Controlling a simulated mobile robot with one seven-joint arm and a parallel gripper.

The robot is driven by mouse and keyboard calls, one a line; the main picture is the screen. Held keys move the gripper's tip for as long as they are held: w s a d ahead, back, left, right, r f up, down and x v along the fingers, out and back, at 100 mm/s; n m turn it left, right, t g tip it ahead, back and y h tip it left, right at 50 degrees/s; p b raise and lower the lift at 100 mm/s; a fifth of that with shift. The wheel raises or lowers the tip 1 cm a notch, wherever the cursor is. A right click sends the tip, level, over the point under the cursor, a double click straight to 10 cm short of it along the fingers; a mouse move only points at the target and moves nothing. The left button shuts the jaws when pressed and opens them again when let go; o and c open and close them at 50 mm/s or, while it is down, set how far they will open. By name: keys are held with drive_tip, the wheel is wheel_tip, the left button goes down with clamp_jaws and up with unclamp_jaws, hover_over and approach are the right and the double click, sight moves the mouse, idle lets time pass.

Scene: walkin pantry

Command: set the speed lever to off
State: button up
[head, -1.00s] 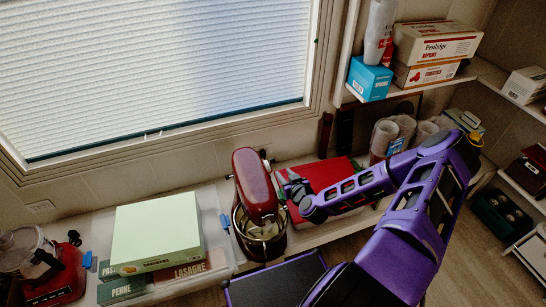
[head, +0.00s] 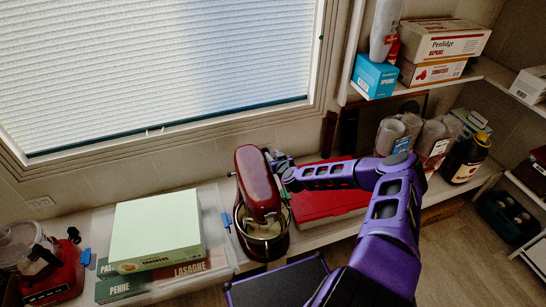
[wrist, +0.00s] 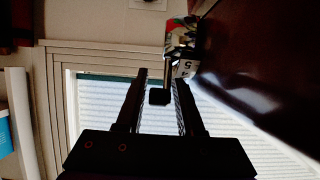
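The red stand mixer (head: 258,185) stands on the counter with its bowl (head: 263,238) under the head. My gripper (head: 279,163) is at the right side of the mixer's head, close to its far end. In the wrist view the mixer (wrist: 262,70) fills the upper right as a dark red surface. Its numbered speed marking (wrist: 186,68) shows 4 and 5. A thin metal lever with a black knob (wrist: 159,97) shows beside it. My gripper (wrist: 159,80) is open, and the knob appears between its fingers. I cannot tell if either finger touches it.
A pale green box (head: 157,230) lies on pasta boxes to the left of the mixer. A red case (head: 325,200) lies right of it, under my arm. Jars and a dark bottle (head: 465,157) stand further right. The window (head: 150,70) is behind.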

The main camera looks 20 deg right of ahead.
drive_tip(key=shift+w, duration=0.15)
drive_tip(key=shift+c, duration=0.2)
clamp_jaws()
drive_tip(key=shift+w+r, duration=0.1)
drive_tip(key=w+f+g, duration=0.1)
drive_tip(key=g, duration=0.2)
drive_tip(key=w+f+g, duration=0.1)
drive_tip(key=g, duration=0.3)
drive_tip(key=w+f+g, duration=0.1)
drive_tip(key=g, duration=0.2)
drive_tip(key=shift+f+g, duration=0.1)
drive_tip(key=shift+g, duration=0.2)
idle(0.3)
drive_tip(key=shift+s+f+g, duration=0.15)
drive_tip(key=shift+g, duration=0.15)
idle(0.5)
